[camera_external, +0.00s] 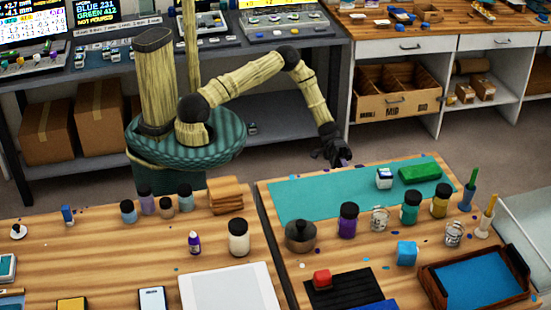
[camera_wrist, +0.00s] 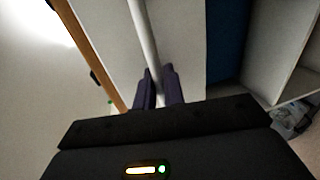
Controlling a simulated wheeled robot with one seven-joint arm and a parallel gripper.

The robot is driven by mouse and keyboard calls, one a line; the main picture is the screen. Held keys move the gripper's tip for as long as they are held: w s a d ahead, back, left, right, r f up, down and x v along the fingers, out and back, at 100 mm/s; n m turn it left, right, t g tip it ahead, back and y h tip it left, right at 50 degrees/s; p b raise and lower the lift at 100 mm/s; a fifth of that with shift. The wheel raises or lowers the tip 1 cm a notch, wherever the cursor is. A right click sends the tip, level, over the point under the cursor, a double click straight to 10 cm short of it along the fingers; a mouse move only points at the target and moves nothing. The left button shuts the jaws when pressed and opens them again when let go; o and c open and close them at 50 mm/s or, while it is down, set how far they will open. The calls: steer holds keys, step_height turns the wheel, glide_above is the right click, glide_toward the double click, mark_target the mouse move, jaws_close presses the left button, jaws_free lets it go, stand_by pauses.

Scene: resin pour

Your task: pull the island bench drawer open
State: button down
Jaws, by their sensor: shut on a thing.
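My gripper (camera_external: 342,160) is low at the far edge of the island bench (camera_external: 270,262), beside the teal mat. In the wrist view my gripper (camera_wrist: 159,82) has its two dark purple fingers shut on a pale bar handle (camera_wrist: 143,30). The handle runs across a light grey front (camera_wrist: 185,35), which I take as the drawer front. The bench's wooden edge (camera_wrist: 90,50) runs along the left of that front. The external view hides the drawer front and handle behind the bench top. I cannot tell how far the drawer stands out.
The teal mat (camera_external: 300,197) bears a green block (camera_external: 420,173) and a small white-and-dark box (camera_external: 384,178). Jars, a pot (camera_external: 300,237) and a tray (camera_external: 430,283) stand nearer. A dark blue panel (camera_wrist: 228,40) and white shelving (camera_wrist: 285,50) lie right of the front. Floor is clear behind the bench.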

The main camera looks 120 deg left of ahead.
steer(key=f+b+v, duration=0.1)
steer(key=v, duration=0.7)
steer(key=f+b+v, duration=0.1)
steer(key=f+v, duration=0.1)
steer(key=v, duration=0.7)
steer(key=shift+s+a+f, duration=0.3)
steer(key=shift+f, duration=0.05)
steer(key=c, duration=1.6)
jaws_free()
steer(key=shift+c, duration=0.2)
steer(key=b+v, duration=0.1)
steer(key=v, duration=1.6)
steer(key=shift+a, duration=0.1)
